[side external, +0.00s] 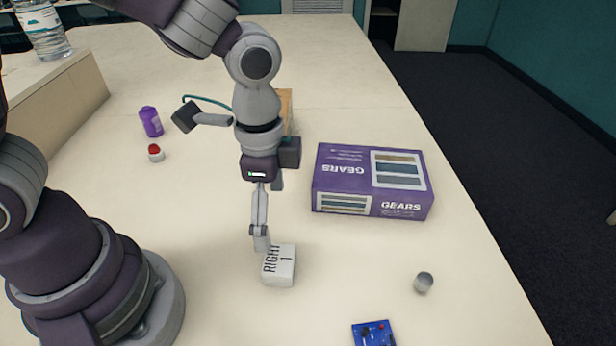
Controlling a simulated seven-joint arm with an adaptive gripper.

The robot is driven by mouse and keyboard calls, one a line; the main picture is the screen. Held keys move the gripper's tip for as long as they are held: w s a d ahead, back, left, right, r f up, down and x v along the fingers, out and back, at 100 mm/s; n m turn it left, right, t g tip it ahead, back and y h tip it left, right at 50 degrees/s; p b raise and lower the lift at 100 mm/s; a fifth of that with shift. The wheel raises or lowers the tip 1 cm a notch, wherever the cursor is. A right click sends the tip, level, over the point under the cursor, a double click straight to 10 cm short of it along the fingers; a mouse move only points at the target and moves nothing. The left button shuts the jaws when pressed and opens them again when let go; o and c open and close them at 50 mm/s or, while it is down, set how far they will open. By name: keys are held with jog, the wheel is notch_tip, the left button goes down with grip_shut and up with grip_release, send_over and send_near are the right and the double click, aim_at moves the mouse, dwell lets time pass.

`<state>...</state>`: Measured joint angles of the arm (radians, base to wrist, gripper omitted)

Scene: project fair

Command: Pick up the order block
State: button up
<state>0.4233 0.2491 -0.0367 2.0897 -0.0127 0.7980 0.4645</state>
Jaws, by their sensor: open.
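A white block (279,267) with the black print "RIGHT 1" stands on the pale table below and slightly right of my gripper. My gripper (262,243) points down, and its visible fingertip is at the block's upper left edge. I cannot tell whether it touches the block. The gripper is seen nearly edge-on, so the other finger is mostly hidden. It is open, with nothing seen held.
A purple GEARS box (371,182) lies to the right. A grey metal cylinder (423,282) and a blue circuit board (374,334) are near the front right. A purple bottle (151,122) and a red-topped button (156,153) stand left. A tan object (286,105) is partly hidden behind my arm.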

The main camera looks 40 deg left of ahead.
aim_at(274, 258)
jog(key=f, duration=1)
jog(key=shift+s+a+f, duration=0.1)
jog(key=shift+s, duration=0.15)
jog(key=c, duration=1.3)
jog(key=shift+o, duration=0.2)
